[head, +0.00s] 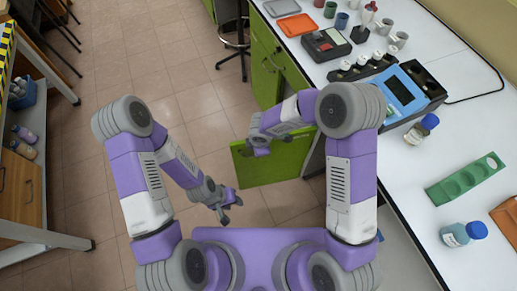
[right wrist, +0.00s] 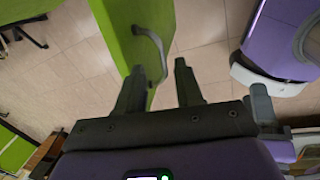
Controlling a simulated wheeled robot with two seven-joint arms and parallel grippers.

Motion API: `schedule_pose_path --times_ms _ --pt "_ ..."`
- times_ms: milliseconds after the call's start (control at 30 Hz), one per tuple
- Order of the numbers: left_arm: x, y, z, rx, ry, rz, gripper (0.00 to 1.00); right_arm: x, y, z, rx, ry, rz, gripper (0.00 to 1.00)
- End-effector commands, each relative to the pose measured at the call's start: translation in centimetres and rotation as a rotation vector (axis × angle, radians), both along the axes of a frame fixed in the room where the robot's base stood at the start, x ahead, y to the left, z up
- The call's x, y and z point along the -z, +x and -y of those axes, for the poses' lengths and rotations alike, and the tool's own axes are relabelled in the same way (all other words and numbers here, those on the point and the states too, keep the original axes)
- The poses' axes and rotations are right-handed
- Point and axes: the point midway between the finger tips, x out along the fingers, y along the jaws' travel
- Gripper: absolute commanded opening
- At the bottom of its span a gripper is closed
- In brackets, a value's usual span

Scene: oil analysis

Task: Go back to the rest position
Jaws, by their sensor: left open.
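My left gripper (head: 226,204) hangs open and empty above the tiled floor in the head view. My right gripper (head: 252,148) is beside the upper left part of an open green cabinet door (head: 285,168). In the right wrist view its fingers (right wrist: 160,72) are apart with nothing held between them. The door also shows in that view (right wrist: 118,28), with a grey curved handle (right wrist: 158,45) just beyond the fingertips. I cannot tell whether a finger touches the door.
A white bench (head: 405,180) on the right carries a blue-fronted device (head: 404,88), a green rack (head: 466,180) and bottles (head: 463,234). A stool (head: 236,42) stands by the green cabinets. A shelf unit (head: 35,195) is at the left. Floor between is clear.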

Motion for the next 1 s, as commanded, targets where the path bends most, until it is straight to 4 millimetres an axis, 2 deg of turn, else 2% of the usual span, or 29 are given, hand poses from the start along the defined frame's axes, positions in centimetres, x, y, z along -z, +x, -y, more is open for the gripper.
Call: schedule_pose_path --times_ms 33,200,767,867,967,1000 --pt "-0.5 0.0 0.0 0.0 0.0 0.0 0.43 -1.0 -0.1 0.1 0.001 0.0 0.001 0.36" --pt "-0.8 0.0 0.0 0.0 0.0 0.0 0.43 -2.0 -0.4 0.1 0.0 -0.001 0.0 0.36" --pt "-0.7 0.0 0.0 0.0 0.0 0.0 0.43 -1.9 -0.4 0.2 0.003 0.0 -0.003 0.36" --pt "-0.9 0.0 0.0 0.0 0.0 0.0 0.43 -1.2 -1.4 0.6 0.057 0.028 -0.044 0.36" --pt "-1.3 0.0 0.0 0.0 0.0 0.0 0.43 0.5 -4.1 1.4 0.225 0.114 -0.152 0.36" --pt "-1.5 0.0 0.0 0.0 0.0 0.0 0.43 1.3 -5.6 1.8 0.329 0.16 -0.21 0.36"
